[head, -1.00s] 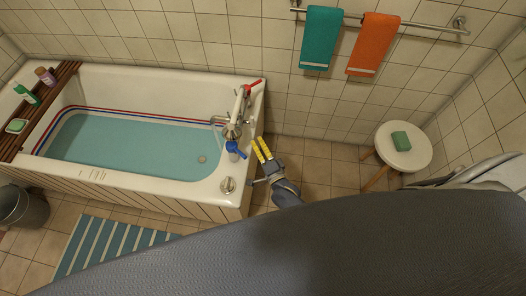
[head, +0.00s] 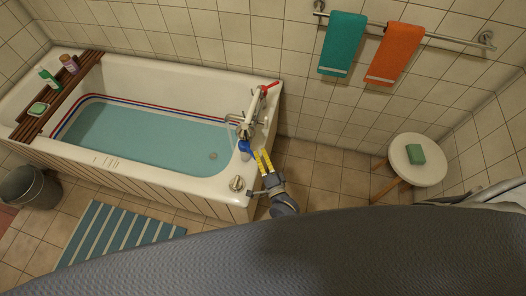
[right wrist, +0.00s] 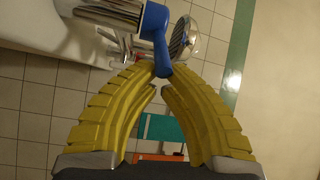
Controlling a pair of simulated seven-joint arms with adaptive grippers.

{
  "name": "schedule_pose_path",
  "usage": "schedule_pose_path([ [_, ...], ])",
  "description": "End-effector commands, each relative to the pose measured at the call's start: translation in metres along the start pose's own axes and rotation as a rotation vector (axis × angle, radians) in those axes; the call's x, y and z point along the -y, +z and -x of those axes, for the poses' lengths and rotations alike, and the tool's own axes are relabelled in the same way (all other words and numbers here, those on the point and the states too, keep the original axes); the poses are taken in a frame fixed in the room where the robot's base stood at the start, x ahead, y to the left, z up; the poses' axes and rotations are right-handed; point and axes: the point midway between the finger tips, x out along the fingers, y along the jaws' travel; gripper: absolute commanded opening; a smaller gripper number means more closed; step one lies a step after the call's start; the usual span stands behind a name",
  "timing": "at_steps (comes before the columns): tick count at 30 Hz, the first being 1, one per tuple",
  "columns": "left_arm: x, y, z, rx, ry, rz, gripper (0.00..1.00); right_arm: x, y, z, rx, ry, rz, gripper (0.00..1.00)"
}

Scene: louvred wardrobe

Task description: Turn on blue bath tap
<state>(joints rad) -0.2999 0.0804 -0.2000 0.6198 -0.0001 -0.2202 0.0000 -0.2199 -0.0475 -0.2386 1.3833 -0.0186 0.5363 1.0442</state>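The blue bath tap (head: 244,150) sits at the right end of the white bathtub (head: 215,186), on the near side of the mixer. Its blue lever (right wrist: 155,40) shows large in the right wrist view. My right gripper (head: 262,153) has yellow fingers and is just right of the blue tap. In the right wrist view the fingertips (right wrist: 163,82) are a little apart, with the lever's end at the gap between them. Whether they touch it I cannot tell. The red tap (head: 269,86) is on the far side of the mixer. My left gripper is not in view.
A chrome round fitting (right wrist: 184,40) is close beside the blue lever. A white stool (head: 418,173) with a green block stands at right. A towel rail (head: 450,40) is on the wall.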

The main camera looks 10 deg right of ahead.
Motion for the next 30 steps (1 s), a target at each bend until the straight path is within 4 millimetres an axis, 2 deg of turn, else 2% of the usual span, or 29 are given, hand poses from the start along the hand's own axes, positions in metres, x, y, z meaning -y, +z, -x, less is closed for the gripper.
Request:
schedule_pose_path([
  [13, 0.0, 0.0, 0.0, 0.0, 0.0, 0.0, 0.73, 0.0, -0.003, 0.0, 0.0, 0.0, 0.002, 0.0],
  [17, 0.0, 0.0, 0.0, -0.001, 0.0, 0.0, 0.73, 0.001, -0.017, -0.004, 0.0, -0.002, 0.003, 0.0],
  [21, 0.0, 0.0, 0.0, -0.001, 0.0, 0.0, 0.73, 0.0, -0.041, -0.01, 0.001, -0.001, 0.005, 0.0],
  [24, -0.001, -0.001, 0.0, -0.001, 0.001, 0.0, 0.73, -0.001, -0.034, 0.016, 0.001, 0.003, -0.001, 0.0],
  [30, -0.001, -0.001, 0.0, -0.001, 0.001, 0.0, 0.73, 0.0, -0.031, 0.051, 0.001, 0.002, -0.001, 0.0],
])
